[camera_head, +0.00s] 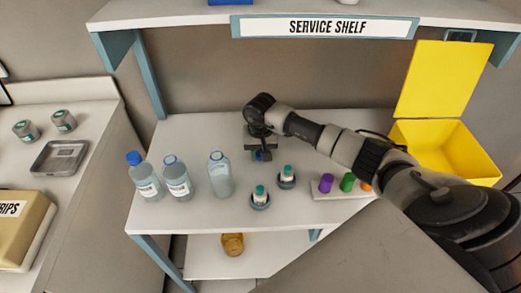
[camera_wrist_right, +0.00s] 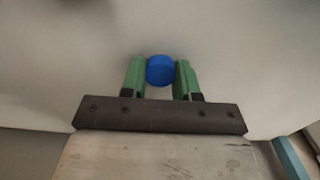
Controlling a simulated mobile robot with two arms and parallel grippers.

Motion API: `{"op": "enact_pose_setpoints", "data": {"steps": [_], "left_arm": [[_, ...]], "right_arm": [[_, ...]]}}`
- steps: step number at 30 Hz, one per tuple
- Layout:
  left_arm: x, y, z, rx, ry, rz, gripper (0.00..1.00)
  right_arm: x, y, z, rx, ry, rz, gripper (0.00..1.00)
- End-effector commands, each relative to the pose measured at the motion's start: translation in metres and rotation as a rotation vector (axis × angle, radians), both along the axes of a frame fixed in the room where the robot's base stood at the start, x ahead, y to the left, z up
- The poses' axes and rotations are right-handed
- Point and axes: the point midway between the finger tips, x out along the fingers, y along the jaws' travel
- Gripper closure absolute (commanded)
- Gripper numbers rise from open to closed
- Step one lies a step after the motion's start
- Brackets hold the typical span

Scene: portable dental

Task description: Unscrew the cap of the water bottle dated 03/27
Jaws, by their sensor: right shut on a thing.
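Three clear water bottles stand on the left of the white table. The left bottle (camera_head: 147,181) wears a blue cap (camera_head: 134,158). The middle bottle (camera_head: 177,181) and the right bottle (camera_head: 220,180) show no raised blue cap on their necks. Their label dates are too small to read. My right gripper (camera_head: 261,155) is over the table behind the small vials, apart from the bottles. Its green fingers (camera_wrist_right: 161,78) are shut on a loose blue cap (camera_wrist_right: 160,70), with no bottle visible under it. My left gripper is not in view.
Two teal-capped vials (camera_head: 259,196) (camera_head: 287,176) stand in front of my right gripper. A rack (camera_head: 335,194) with purple, green and orange caps is to their right. A yellow bin (camera_head: 450,145) stands at the right. The service shelf (camera_head: 180,14) hangs above.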

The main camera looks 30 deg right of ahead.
Motion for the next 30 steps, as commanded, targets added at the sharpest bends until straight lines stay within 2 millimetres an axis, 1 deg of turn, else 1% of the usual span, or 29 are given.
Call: {"op": "enact_pose_setpoints", "data": {"steps": [4, 8, 9, 14, 22, 25, 26, 29, 30], "left_arm": [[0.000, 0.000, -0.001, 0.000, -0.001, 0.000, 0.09], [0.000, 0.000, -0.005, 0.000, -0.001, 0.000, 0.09], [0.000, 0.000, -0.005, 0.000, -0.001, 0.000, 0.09], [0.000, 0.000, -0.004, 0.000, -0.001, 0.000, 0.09], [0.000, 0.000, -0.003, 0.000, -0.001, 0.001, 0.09], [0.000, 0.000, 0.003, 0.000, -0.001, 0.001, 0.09], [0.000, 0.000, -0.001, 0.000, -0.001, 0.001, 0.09], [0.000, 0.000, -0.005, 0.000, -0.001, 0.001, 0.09], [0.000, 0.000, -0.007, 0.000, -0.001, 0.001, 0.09]], "right_arm": [[0.000, 0.000, 0.000, -0.001, -0.001, 0.000, 0.98], [0.000, 0.000, -0.004, -0.001, -0.001, 0.000, 0.98], [0.000, 0.000, -0.003, -0.001, -0.001, 0.001, 0.68], [0.000, 0.000, -0.002, 0.000, 0.000, 0.000, 0.44], [0.000, 0.000, -0.001, 0.000, 0.000, 0.000, 0.44], [0.000, 0.000, 0.004, 0.000, 0.000, 0.000, 0.44], [0.001, -0.001, 0.006, -0.001, -0.003, 0.000, 0.44], [0.001, -0.001, 0.022, -0.002, -0.006, 0.001, 0.44], [0.001, -0.001, 0.030, -0.002, -0.005, 0.002, 0.44]]}}
